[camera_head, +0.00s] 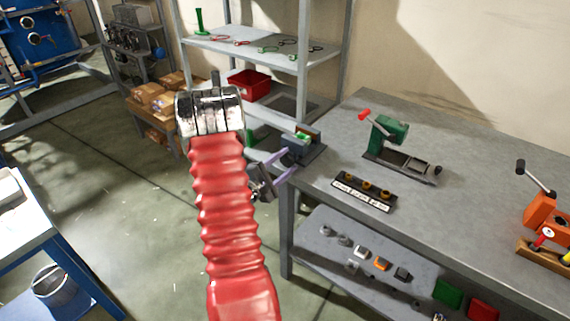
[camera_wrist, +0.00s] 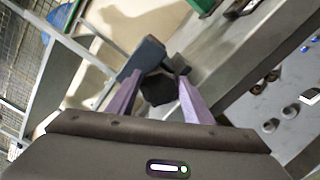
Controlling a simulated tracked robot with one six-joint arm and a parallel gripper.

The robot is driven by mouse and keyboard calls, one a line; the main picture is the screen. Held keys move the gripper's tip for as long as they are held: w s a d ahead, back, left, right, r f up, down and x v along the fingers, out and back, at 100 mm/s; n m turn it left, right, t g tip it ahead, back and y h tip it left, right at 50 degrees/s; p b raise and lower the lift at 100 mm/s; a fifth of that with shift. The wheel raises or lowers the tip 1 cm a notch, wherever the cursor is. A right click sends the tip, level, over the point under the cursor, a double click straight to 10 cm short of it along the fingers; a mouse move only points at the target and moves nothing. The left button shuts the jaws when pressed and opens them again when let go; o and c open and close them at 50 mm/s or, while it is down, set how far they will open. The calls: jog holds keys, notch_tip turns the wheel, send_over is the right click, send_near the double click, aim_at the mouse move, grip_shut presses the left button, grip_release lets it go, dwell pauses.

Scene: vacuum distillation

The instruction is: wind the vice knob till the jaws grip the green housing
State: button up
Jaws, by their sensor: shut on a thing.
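The vice (camera_head: 304,150) is a small blue-grey block at the left corner of the workbench. The green housing (camera_head: 302,136) sits in the top of the vice; at this size I cannot tell whether the jaws touch it. My gripper (camera_head: 288,161) reaches the near left side of the vice with its purple fingers. In the wrist view, my gripper (camera_wrist: 158,76) is shut on the dark vice knob (camera_wrist: 157,90), one finger on each side. The blue-grey vice body (camera_wrist: 143,56) shows just beyond it. The housing cannot be made out in the wrist view.
The workbench (camera_head: 470,150) carries a green hand press (camera_head: 388,136), a dark tray with brass parts (camera_head: 363,190) and an orange device (camera_head: 541,213). A lower shelf (camera_head: 340,250) holds small parts. A shelving rack (camera_head: 255,52) with a red bin (camera_head: 249,86) stands behind.

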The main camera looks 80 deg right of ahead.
jog(key=shift+w+d+f, duration=0.1)
jog(key=shift+w+f, duration=0.2)
jog(key=shift+w, duration=0.2)
jog(key=o, duration=0.8)
jog(key=shift+c, duration=0.2)
jog(key=shift+o, duration=0.8)
jog(key=shift+s+r, duration=0.15)
jog(key=shift+o, duration=0.5)
jog(key=shift+a+f, duration=0.3)
jog(key=shift+a, duration=0.5)
jog(key=shift+w+a+r, duration=0.15)
jog(key=shift+w+a, duration=0.05)
jog(key=shift+a, duration=0.2)
jog(key=shift+v, duration=0.8)
send_near(287, 162)
jog(key=v, duration=0.7)
jog(key=shift+r, duration=0.5)
